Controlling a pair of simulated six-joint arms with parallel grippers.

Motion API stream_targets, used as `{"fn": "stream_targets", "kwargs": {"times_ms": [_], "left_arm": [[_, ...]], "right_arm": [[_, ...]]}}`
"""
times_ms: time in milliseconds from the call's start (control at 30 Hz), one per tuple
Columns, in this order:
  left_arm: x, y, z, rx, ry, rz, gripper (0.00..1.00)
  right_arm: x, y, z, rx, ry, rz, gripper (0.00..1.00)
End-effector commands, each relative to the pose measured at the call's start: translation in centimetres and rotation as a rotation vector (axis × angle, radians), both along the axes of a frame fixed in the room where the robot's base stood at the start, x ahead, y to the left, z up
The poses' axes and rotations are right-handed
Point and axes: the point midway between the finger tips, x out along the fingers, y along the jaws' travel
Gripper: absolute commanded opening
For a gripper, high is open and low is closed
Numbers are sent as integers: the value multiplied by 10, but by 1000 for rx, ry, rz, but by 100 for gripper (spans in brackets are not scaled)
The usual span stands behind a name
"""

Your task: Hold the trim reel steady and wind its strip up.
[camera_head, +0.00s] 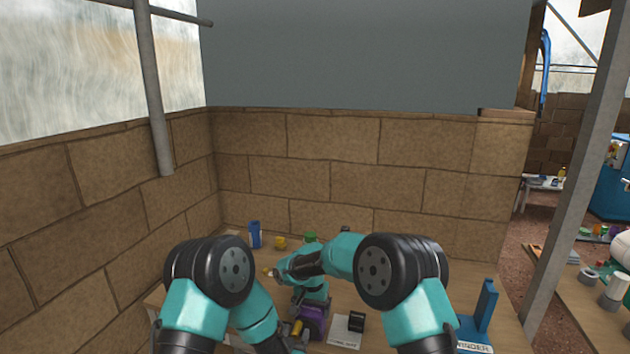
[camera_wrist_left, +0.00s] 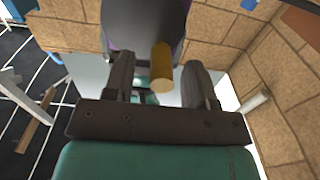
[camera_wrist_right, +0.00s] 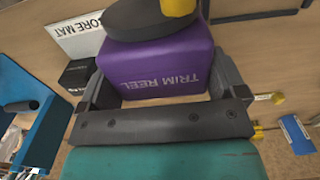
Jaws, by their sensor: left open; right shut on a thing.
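The trim reel is a purple block lettered TRIM REEL (camera_wrist_right: 165,72) with a black disc (camera_wrist_right: 140,18) and a yellow crank knob (camera_wrist_right: 178,6). In the head view the reel (camera_head: 313,314) stands on the table, partly covered by my arms. My right gripper (camera_wrist_right: 160,82) is shut on the purple block, one finger on each side. My left gripper (camera_wrist_left: 160,80) is open, with the yellow knob (camera_wrist_left: 161,66) between its fingers; I see gaps on both sides of the knob. I cannot make out the strip.
A white core mat (camera_head: 343,338) with a black block (camera_head: 356,321) lies right of the reel. A blue stand (camera_head: 486,308) is at the table's right end. A blue cup (camera_head: 255,235), yellow cup (camera_head: 280,242) and green item (camera_head: 310,237) stand at the back by the wall.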

Motion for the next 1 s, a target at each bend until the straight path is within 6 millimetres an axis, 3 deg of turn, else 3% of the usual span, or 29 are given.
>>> {"fn": "stream_targets", "kwargs": {"times_ms": [733,1000], "left_arm": [[-39,11,0,0,1,0,51],[-43,12,0,0,0,0,51]], "right_arm": [[0,0,0,0,-1,0,56],[0,0,0,0,-1,0,56]]}}
